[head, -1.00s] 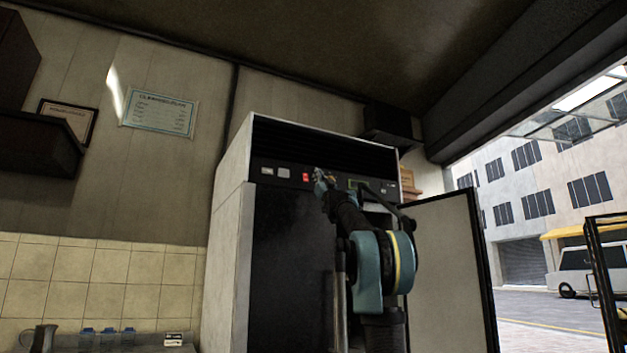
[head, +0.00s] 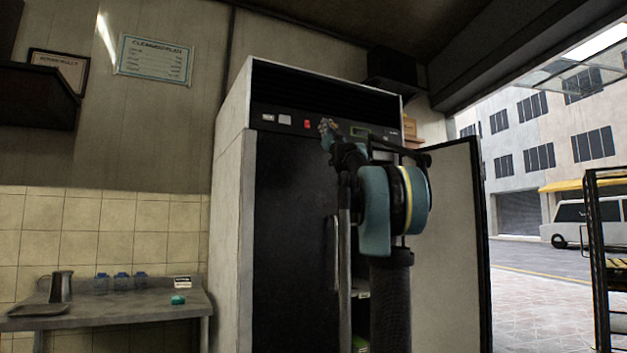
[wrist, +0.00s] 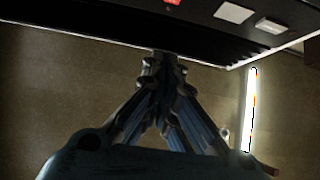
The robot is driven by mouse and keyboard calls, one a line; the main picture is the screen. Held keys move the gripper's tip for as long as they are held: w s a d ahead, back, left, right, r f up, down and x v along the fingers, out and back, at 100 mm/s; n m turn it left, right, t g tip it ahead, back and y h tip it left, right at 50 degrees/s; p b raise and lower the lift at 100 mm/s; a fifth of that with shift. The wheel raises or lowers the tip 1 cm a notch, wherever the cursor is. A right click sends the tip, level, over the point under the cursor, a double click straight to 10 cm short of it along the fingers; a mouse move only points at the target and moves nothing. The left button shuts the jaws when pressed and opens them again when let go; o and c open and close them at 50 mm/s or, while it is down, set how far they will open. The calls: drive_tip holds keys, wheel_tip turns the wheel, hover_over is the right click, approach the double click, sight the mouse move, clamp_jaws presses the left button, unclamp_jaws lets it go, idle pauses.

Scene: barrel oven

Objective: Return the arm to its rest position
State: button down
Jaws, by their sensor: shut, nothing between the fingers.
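My arm (head: 390,210), teal and black, stands raised in front of the tall dark cabinet (head: 285,200) in the head view. My gripper (head: 326,128) is at its upper end, near the cabinet's control strip with its red switch (head: 308,124). In the wrist view my gripper (wrist: 165,62) shows its fingers drawn together at the tips, shut with nothing held. The cabinet's panel edge (wrist: 120,38) runs across the top of that view, close beyond the fingertips. I cannot tell whether they touch it.
The cabinet's right door (head: 450,220) stands open beside my arm. A metal table (head: 110,312) with a jug (head: 61,287), several blue-capped jars and a tray is at left. A black rack (head: 600,260) stands at the far right. A lit tube (wrist: 250,110) shows in the wrist view.

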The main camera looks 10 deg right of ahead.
drive_tip(key=s+d+f+m+g+h, duration=0.1)
drive_tip(key=s+f+m+g+h, duration=0.2)
drive_tip(key=f, duration=1.2)
drive_tip(key=s+d+f+m+g+h, duration=0.1)
drive_tip(key=s+d+f+g+h, duration=0.2)
drive_tip(key=f, duration=1.1)
drive_tip(key=s+f+m+g+h, duration=0.2)
drive_tip(key=s+f+g+h, duration=0.25)
drive_tip(key=f, duration=1.05)
drive_tip(key=s+a+f+g, duration=0.1)
drive_tip(key=s+f+g, duration=0.3)
drive_tip(key=s+f, duration=0.8)
drive_tip(key=s+a+f+n+g, duration=0.1)
drive_tip(key=s+f+g, duration=0.4)
drive_tip(key=s+f, duration=0.7)
drive_tip(key=s+a+f+n+g, duration=0.1)
drive_tip(key=s+f+g, duration=0.3)
drive_tip(key=s+f, duration=0.8)
wheel_tip(320, 180, down, 10)
drive_tip(key=shift+s+a+r+y, duration=0.1)
drive_tip(key=shift+s+a+y, duration=0.1)
drive_tip(key=shift+s+y, duration=0.2)
drive_tip(key=shift+w+g, duration=0.1)
drive_tip(key=shift+g, duration=0.15)
drive_tip(key=shift+w+f, duration=0.2)
drive_tip(key=shift+w, duration=0.2)
